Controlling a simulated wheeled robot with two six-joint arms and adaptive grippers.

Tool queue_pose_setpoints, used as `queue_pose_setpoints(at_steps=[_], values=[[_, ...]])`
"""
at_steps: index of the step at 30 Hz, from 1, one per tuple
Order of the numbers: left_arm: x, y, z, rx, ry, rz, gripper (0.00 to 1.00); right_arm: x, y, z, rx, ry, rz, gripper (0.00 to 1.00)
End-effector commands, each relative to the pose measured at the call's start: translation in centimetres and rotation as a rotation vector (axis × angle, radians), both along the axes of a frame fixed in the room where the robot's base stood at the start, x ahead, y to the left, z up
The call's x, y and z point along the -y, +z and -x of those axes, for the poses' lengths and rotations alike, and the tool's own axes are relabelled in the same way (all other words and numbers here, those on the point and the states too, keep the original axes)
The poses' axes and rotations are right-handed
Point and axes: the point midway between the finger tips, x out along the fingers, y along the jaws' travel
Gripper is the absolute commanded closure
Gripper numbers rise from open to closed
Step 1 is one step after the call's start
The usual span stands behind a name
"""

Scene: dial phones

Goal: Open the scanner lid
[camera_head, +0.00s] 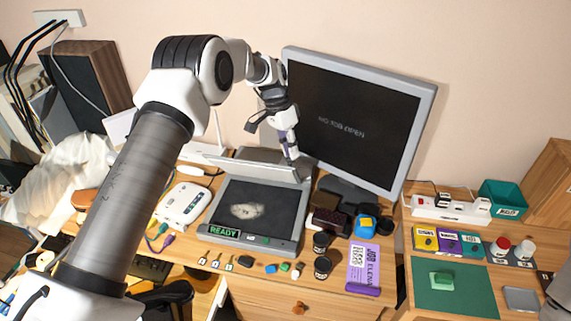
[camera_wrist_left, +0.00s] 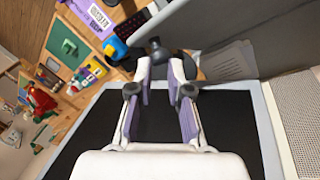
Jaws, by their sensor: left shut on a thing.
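The scanner (camera_head: 275,243) stands on the desk with its dark glass bed bare, a pale smudge on it and a green READY display at its front. Its lid (camera_head: 262,170) stands raised along the back edge. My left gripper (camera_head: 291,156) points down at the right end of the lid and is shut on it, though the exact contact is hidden. In the left wrist view, its two purple-padded fingers (camera_wrist_left: 160,75) stand a little apart, with the black bed (camera_wrist_left: 75,150) below. My right gripper is not visible.
A monitor (camera_head: 355,118) stands close behind and right of the scanner. Dark cups (camera_head: 322,265), a purple label sheet (camera_head: 364,264) and small coloured blocks lie in front and right. A white device (camera_head: 183,204) sits to the left. A side table with a green mat (camera_head: 450,300) is at right.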

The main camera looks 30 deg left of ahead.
Motion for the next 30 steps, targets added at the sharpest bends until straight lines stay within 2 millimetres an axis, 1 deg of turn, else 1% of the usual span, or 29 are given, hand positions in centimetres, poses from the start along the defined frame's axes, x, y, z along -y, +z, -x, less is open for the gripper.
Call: queue_pose_setpoints(at_steps=[1,9,19,20,21,24,30], values=[[-0.3,-0.4,-0.7,0.003,0.003,-0.006,1.00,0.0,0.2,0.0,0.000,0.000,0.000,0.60],[-1.1,0.1,-3.1,0.001,0.003,-0.008,1.00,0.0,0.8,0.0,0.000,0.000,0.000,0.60],[-1.6,0.1,-4.6,-0.004,0.006,-0.009,1.00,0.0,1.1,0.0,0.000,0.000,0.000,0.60],[-1.6,0.1,-4.5,-0.006,0.005,-0.008,0.95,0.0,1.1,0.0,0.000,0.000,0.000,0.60],[-1.6,0.0,-4.5,-0.007,0.005,-0.007,0.81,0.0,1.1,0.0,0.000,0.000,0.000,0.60],[-1.5,0.0,-4.5,-0.007,0.004,-0.007,0.48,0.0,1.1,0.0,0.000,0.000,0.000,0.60],[-1.4,0.1,-4.5,-0.006,0.003,-0.006,0.48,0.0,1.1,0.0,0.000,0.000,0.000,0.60]])
